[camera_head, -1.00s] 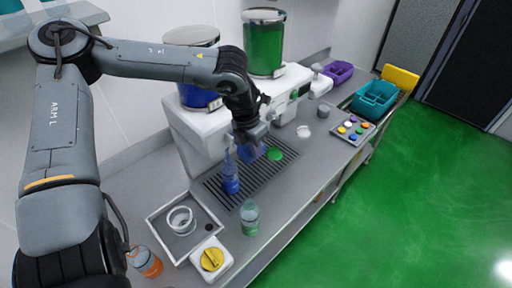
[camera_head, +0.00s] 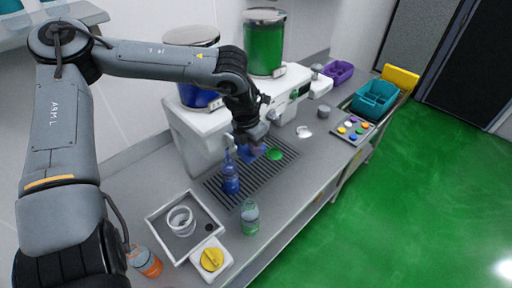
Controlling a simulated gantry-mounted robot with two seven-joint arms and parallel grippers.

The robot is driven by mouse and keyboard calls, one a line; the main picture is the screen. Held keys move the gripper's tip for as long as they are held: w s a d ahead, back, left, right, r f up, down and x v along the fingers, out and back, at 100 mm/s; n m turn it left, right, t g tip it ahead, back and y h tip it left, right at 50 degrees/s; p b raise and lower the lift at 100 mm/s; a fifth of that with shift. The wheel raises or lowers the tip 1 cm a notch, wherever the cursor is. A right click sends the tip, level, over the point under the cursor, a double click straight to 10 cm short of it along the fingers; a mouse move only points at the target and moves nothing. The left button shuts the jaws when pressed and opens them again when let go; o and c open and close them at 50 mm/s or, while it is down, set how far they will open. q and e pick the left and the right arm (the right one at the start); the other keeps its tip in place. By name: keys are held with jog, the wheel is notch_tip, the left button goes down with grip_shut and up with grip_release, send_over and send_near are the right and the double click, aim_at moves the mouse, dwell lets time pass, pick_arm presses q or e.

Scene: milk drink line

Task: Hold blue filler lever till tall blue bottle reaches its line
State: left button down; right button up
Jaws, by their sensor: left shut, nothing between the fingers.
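The tall blue bottle (camera_head: 231,180) stands upright on the slotted drip grate (camera_head: 216,189), below and in front of the blue filler. Its body looks dark blue and its neck paler; I cannot make out its fill line. The blue drink tank (camera_head: 199,97) sits on the white dispenser, partly behind my left arm. My left gripper (camera_head: 251,150) is shut and empty, pointing down at the blue filler's front, just right of and above the bottle. The blue filler lever is mostly hidden there; I cannot tell whether the fingers touch it.
A green tank (camera_head: 264,48) stands beyond the blue one. A green-tinted bottle (camera_head: 250,217) stands at the counter's front edge. A tray of coloured caps (camera_head: 355,129) lies right.

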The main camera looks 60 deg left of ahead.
dwell(0.4)
pick_arm(q)
jog(key=s+d+r+p, duration=0.1)
jog(key=d+r, duration=0.5)
jog(key=r, duration=0.6)
jog(key=shift+r, duration=0.35)
